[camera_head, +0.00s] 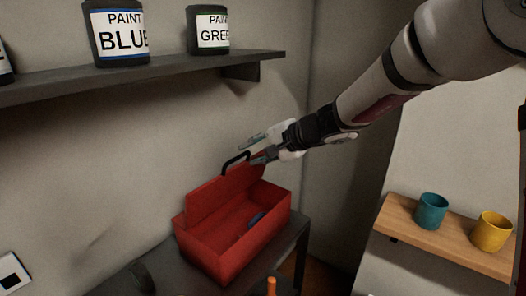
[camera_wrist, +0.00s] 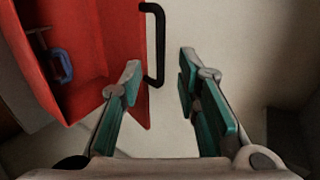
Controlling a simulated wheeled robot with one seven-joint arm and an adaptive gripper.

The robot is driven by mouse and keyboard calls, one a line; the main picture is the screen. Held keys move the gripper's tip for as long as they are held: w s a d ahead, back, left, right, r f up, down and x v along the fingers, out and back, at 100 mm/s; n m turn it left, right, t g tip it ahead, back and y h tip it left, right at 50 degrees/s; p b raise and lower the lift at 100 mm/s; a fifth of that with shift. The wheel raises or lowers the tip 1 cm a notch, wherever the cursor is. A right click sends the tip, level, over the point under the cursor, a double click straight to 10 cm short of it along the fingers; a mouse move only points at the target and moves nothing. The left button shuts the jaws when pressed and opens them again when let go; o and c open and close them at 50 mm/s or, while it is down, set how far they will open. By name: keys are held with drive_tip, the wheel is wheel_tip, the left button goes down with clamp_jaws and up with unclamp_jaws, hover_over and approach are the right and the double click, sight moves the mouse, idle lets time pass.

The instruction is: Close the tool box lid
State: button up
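The red tool box (camera_head: 234,240) stands on a dark table with its lid (camera_head: 225,195) raised open along the wall side. A black handle (camera_head: 235,162) sticks up from the lid's top edge. My gripper (camera_head: 254,149) is at the lid's top edge, close to the handle. In the wrist view the lid (camera_wrist: 121,45) and the black handle (camera_wrist: 154,45) show ahead of my gripper (camera_wrist: 160,85), whose fingers are spread apart with nothing clasped between them. The left finger overlaps the lid's edge in the picture; I cannot tell whether it touches.
A blue tool (camera_wrist: 62,64) lies in the box. A dark shelf (camera_head: 150,72) with paint cans (camera_head: 120,35) is above on the wall. A wooden shelf (camera_head: 440,238) with teal (camera_head: 431,211) and yellow (camera_head: 491,232) cups is at right. The dark table (camera_head: 290,252) has little free room.

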sight(239, 158)
drive_tip(key=shift+b+x, duration=2.15)
drive_tip(key=shift+x, duration=1.6)
drive_tip(key=shift+s, duration=0.1)
drive_tip(key=shift+c, duration=0.6)
clamp_jaws()
drive_tip(key=shift+f, duration=0.1)
